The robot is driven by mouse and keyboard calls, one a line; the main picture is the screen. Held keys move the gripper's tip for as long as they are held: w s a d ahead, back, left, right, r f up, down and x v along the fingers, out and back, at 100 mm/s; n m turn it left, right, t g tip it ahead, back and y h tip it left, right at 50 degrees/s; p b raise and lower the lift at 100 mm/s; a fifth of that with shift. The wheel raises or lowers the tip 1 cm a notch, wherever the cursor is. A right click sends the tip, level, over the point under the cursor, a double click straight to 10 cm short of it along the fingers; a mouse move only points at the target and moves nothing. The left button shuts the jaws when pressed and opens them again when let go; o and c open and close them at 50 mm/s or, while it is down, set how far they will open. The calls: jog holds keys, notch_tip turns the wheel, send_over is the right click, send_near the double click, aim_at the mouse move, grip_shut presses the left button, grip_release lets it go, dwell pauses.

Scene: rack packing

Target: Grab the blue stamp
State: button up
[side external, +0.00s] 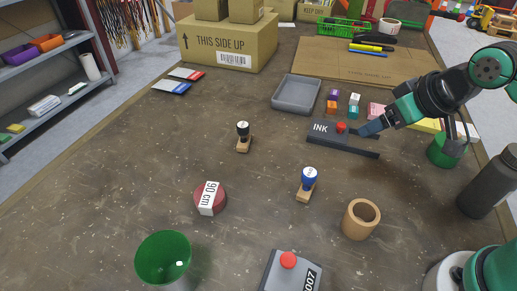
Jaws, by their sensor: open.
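My gripper (366,135) is at the right, above and behind the blue stamp in the picture, close to the black ink pad box. It is open and apart from the stamp. My arm reaches in from the right edge. The black-topped stamp (243,136) with a wooden base stands farther left. Whether the gripper touches the ink box cannot be told.
A black INK box (322,132), grey tray (297,94) and small coloured blocks lie behind. A dark bottle (489,184) is at right.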

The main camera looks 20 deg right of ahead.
aim_at(307, 178)
jog(key=w+a+f+n+h, duration=0.1)
jog(key=a+f+n+h, duration=0.1)
jog(key=n, duration=0.4)
jog(key=w+a+f+n+g+h, duration=0.1)
jog(key=a+n+h, duration=0.2)
jog(key=a+n, duration=0.2)
jog(key=w+a+f+n+h, duration=0.1)
jog(key=a+n, duration=0.3)
jog(key=n, duration=0.4)
jog(key=shift+f+h, duration=0.85)
jog(key=shift+h, duration=0.05)
jog(key=s+a+n+h, duration=0.1)
jog(key=s+a+f+n+t, duration=0.1)
jog(key=n, duration=0.1)
jog(key=s+a+f+n+h, duration=0.1)
jog(key=shift+a+f+n+h, duration=0.25)
jog(key=shift+a+n+h, duration=0.05)
jog(key=shift+a, duration=0.05)
jog(key=shift+x, duration=2.75)
jog(key=shift+c, duration=0.2)
grip_shut()
